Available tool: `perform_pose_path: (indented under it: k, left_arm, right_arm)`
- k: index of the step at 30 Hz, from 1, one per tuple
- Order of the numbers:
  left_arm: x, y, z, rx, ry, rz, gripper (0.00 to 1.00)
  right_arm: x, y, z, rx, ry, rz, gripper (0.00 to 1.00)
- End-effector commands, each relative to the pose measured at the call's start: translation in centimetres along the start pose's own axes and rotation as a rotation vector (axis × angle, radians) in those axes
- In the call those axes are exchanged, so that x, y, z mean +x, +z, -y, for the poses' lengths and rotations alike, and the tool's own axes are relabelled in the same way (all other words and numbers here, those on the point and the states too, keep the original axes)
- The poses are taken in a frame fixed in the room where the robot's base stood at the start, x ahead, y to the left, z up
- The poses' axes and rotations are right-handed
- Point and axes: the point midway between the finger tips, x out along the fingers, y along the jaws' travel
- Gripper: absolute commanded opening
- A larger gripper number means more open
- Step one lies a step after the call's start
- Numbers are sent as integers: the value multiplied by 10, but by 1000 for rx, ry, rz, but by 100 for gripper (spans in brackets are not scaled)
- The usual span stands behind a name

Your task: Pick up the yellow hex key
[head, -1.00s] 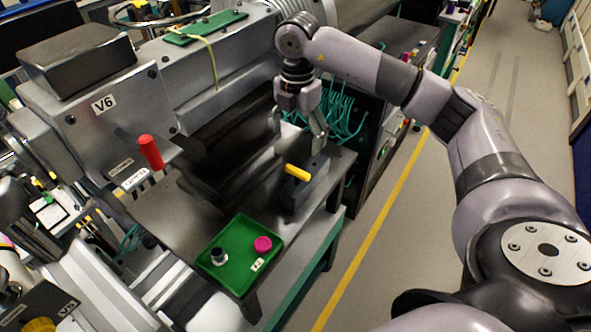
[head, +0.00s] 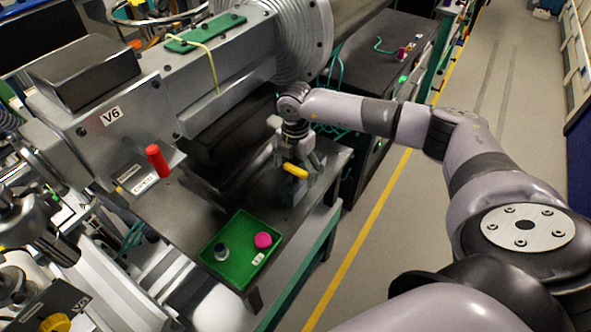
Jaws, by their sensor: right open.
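The yellow hex key (head: 295,171) shows as a short yellow bar standing out on top of a dark block (head: 291,190) near the right end of the dark bench. My right gripper (head: 298,160) points down right at the hex key, with its fingers spread and one on either side of the key's far end as seen here. I cannot tell whether the fingers touch it. The gripper is open. My left gripper is not in view.
A green tray (head: 224,272) with a magenta round piece (head: 263,240) and a dark cylinder (head: 220,252) lies at the bench's near end. A red handle (head: 157,161) stands up to the left. The large grey V6 housing (head: 150,108) borders the bench behind. Open floor lies right.

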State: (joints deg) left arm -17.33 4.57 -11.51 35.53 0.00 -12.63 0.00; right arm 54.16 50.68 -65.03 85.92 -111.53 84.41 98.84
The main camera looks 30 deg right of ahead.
Motion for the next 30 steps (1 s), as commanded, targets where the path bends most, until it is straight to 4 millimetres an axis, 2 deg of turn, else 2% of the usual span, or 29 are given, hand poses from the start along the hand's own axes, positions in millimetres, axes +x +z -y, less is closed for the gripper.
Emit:
perform_pose_path:
  k: [5,30]
  left_arm:
    - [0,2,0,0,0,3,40]
    - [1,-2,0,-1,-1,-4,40]
  right_arm:
    - [1,0,0,0,0,0,83]
    - [0,0,0,0,-1,0,29]
